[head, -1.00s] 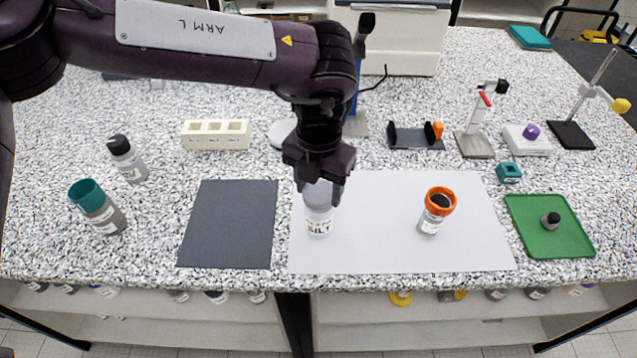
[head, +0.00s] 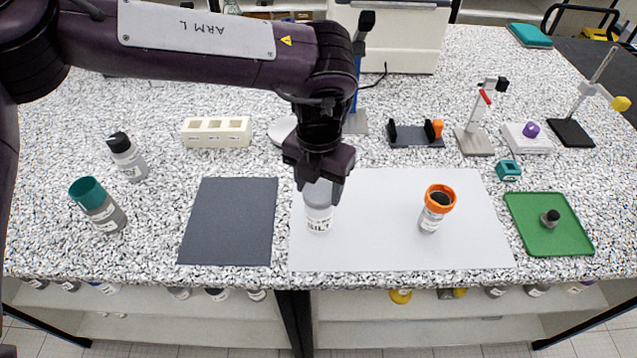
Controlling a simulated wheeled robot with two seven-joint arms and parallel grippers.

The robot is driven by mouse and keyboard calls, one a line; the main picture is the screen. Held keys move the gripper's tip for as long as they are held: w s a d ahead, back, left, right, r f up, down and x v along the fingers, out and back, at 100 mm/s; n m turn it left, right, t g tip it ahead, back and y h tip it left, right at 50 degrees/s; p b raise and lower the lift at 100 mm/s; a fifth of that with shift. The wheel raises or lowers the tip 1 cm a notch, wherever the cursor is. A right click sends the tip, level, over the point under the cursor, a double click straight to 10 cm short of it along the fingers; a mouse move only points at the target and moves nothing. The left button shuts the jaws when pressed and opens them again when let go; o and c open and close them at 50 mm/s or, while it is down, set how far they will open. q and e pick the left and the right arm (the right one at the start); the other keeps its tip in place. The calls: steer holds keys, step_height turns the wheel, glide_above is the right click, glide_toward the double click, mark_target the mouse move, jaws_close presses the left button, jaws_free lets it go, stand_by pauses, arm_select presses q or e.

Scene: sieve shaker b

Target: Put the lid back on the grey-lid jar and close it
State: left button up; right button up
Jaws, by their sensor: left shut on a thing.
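The grey-lid jar (head: 318,219), clear with a label that reads SILT, stands upright on the white mat (head: 380,250) near its left edge. My left gripper (head: 319,186) points down over the jar and is shut on the grey lid at the jar's top. The fingers cover most of the lid, so I cannot tell whether it is fully seated. My right gripper is not in view.
An orange-rimmed jar (head: 434,210) stands on the right of the white mat. A dark grey mat (head: 228,225) lies left of it, bare. A teal-lid jar (head: 100,206) and a black-lid bottle (head: 127,158) stand far left. A green tray (head: 535,212) holds a small dark-topped item.

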arm_select(q)
steer(key=shift+f, duration=0.15)
steer(key=shift+f, duration=0.25)
stand_by(0.7)
steer(key=o, duration=1)
steer(key=shift+o, duration=0.2)
steer(key=shift+r, duration=0.1)
steer(key=shift+r+p, duration=2.85)
steer(key=shift+r, duration=0.6)
steer(key=shift+f, duration=0.1)
